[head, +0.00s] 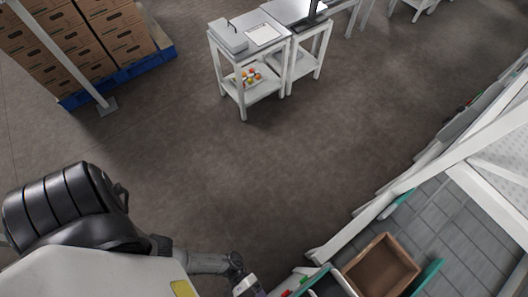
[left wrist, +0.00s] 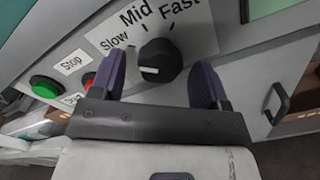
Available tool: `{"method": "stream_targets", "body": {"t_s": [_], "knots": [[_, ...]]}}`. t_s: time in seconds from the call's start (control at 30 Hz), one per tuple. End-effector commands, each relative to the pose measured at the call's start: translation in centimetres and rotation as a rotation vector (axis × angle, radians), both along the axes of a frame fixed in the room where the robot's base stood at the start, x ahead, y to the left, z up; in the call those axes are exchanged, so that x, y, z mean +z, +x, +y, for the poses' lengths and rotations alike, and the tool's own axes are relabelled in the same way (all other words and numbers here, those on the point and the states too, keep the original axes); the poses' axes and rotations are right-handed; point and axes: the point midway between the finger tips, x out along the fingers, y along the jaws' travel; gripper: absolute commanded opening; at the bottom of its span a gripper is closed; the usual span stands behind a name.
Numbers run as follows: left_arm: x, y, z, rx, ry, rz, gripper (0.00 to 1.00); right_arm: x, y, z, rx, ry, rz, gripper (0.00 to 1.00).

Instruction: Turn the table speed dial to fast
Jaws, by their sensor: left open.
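The black speed dial (left wrist: 160,60) sits on a light grey panel (left wrist: 236,42) in the left wrist view. A white label (left wrist: 125,26) above it reads Slow at left, Mid in the middle and Fast at right. A white mark shows on the dial's lower left face; I cannot tell surely which word it indicates. My left gripper (left wrist: 161,66) is open, its two purple fingers on either side of the dial, with gaps visible. In the head view my left gripper (head: 244,284) is at the bottom edge, and the dial cannot be made out. My right gripper is not in view.
A dark handle (left wrist: 277,103) is at the right. In the head view a brown crate (head: 381,265) stands at lower right; the middle floor is clear.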

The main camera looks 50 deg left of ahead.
Motion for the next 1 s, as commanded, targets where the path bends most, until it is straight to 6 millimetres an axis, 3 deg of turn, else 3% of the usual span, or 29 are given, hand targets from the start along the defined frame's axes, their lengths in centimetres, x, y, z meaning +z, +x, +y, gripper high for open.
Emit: {"method": "stream_targets", "body": {"t_s": [0.2, 0.57, 1.0], "knots": [[0.0, 0.0, -1.3, 0.001, -0.001, 0.0, 0.69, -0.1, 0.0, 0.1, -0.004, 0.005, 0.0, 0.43], [0.0, 0.0, -1.5, 0.0, 0.0, 0.0, 0.68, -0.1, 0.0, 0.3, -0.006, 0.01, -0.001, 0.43], [0.0, 0.0, -1.5, 0.0, 0.0, -0.001, 0.26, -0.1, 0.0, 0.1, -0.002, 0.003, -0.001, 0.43]]}}
